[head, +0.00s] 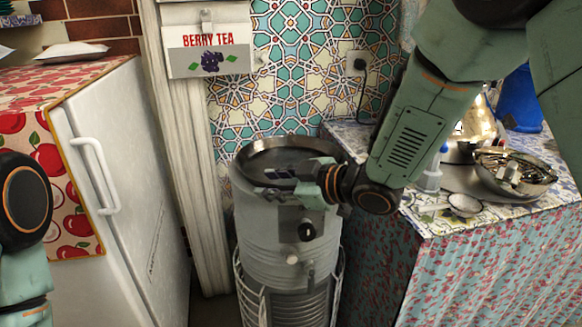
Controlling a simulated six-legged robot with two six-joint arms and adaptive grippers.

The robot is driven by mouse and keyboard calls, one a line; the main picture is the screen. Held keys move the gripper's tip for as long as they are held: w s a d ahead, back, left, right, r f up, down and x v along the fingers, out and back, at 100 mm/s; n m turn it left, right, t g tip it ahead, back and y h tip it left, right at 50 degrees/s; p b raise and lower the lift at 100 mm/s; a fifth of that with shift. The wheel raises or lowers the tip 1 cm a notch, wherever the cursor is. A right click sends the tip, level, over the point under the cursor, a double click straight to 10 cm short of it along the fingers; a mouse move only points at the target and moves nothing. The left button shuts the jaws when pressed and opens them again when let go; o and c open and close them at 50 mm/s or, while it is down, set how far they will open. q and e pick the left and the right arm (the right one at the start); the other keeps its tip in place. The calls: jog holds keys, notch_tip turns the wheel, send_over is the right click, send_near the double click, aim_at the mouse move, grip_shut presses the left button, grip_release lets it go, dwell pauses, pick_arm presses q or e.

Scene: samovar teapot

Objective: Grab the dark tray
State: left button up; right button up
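A dark round tray (262,157) with a shiny metal rim lies on top of a tall grey cylindrical stove (262,225) in the middle of the head view. My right gripper (268,183) reaches in from the right, over the near right part of the tray. Its two fingers point left and look spread apart, with nothing clearly between them. The near right rim is partly hidden behind the gripper, and I cannot tell whether a finger touches it. Of my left arm only links show at the left edge; its gripper is out of view.
A white fridge (135,190) stands left of the stove. At right, a cloth-covered table (440,225) holds a metal bowl (515,172) and a small white dish (464,204).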

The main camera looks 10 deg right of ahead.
grip_shut()
dwell(0.6)
